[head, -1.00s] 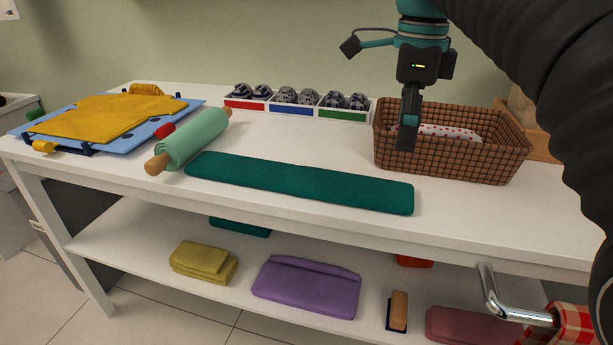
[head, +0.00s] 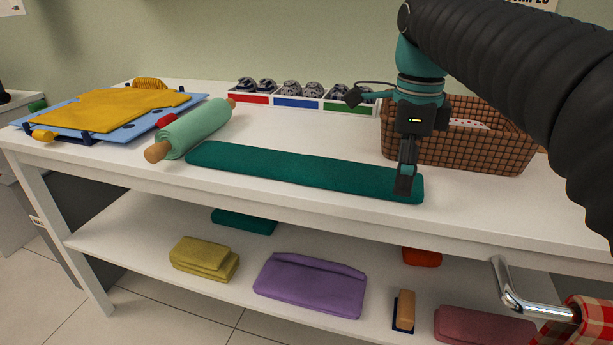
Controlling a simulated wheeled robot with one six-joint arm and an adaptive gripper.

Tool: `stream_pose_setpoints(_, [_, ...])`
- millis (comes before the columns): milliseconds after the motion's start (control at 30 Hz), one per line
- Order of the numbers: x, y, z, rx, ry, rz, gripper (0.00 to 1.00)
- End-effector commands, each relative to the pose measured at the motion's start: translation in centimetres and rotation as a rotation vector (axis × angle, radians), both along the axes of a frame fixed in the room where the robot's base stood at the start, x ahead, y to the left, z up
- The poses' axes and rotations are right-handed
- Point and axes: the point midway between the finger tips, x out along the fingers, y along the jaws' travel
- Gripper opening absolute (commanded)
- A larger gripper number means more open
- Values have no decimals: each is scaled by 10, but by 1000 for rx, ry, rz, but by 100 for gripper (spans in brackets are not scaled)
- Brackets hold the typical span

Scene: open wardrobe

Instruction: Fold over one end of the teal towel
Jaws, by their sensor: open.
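The teal towel (head: 290,170) lies flat as a long narrow strip along the front of the white table top. It runs from beside the rolling pin on the left to below my gripper on the right. My gripper (head: 404,190) points down at the towel's right end, with its fingertips overlapping that end in the picture. I cannot tell whether they touch the cloth. The jaws are open, seen nearly edge-on, and nothing shows between them. The fingers hide a small part of the towel's right end.
A mint roll with wooden handles (head: 195,128) lies left of the towel. A blue board with yellow cloth (head: 110,115) is further left. A wicker basket (head: 470,150) stands behind my gripper, beside a divided tray (head: 300,104). Folded cloths, including a purple one (head: 310,285), lie on the lower shelf.

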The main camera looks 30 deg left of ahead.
Motion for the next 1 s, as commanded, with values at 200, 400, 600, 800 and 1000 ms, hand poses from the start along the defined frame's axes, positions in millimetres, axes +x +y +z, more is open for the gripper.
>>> stream_pose_setpoints(200, [0, 0, -4, 0, -1, 0, 95])
stream_pose_setpoints(400, [0, 0, -4, 0, 0, 0, 95])
stream_pose_setpoints(600, [0, 0, -5, 0, 0, 0, 95])
stream_pose_setpoints(800, [0, 0, -9, 0, 0, 0, 95])
stream_pose_setpoints(1000, [0, 0, -12, 0, 0, 0, 95])
